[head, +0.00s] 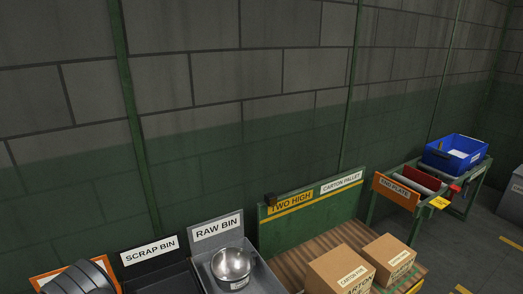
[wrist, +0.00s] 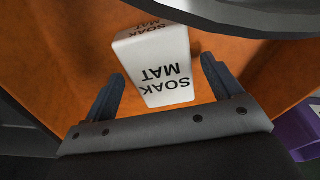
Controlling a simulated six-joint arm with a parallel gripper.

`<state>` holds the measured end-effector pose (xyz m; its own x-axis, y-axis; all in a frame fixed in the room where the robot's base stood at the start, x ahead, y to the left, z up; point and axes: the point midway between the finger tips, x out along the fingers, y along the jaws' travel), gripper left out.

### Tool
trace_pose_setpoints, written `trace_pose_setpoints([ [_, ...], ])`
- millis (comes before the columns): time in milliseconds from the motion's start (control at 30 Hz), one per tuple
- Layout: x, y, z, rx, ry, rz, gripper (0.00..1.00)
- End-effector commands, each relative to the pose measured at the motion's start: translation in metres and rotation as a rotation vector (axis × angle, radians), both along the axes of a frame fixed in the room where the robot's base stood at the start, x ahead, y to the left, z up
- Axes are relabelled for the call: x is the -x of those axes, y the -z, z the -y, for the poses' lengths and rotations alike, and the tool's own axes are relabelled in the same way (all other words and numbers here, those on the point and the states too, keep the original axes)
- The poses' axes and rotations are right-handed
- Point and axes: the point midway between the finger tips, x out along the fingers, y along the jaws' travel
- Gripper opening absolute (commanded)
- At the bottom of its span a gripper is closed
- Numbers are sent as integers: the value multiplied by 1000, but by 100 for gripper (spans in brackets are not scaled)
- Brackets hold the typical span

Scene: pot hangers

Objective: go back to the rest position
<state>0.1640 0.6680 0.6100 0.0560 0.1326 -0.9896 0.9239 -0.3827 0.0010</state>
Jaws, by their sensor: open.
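My gripper (wrist: 162,98) shows in the wrist view with its two dark fingers spread wide apart. A white block labelled "SOAK MAT" (wrist: 166,88) lies between and beyond the fingers, over an orange surface (wrist: 78,55). I see gaps between the block and both fingers. The label reads upside down in this view. My gripper is not clearly visible in the head view, and neither is the white block.
A large dark curved edge (wrist: 250,22) crosses the top of the wrist view. A purple thing (wrist: 296,130) is at right. The head view shows a scrap bin (head: 150,262), a raw bin (head: 205,265) holding a metal pot (head: 232,264), cartons (head: 340,268) on a pallet, and a blue crate (head: 440,160).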

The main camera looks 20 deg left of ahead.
Motion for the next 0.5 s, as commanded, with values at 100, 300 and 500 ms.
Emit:
trace_pose_setpoints([
  [100, 1, -26, 0, -8, 0, 2, 84],
  [300, 2, -58, 4, -8, 0, 2, 84],
  [500, 4, -91, 9, -7, 0, 2, 84],
])
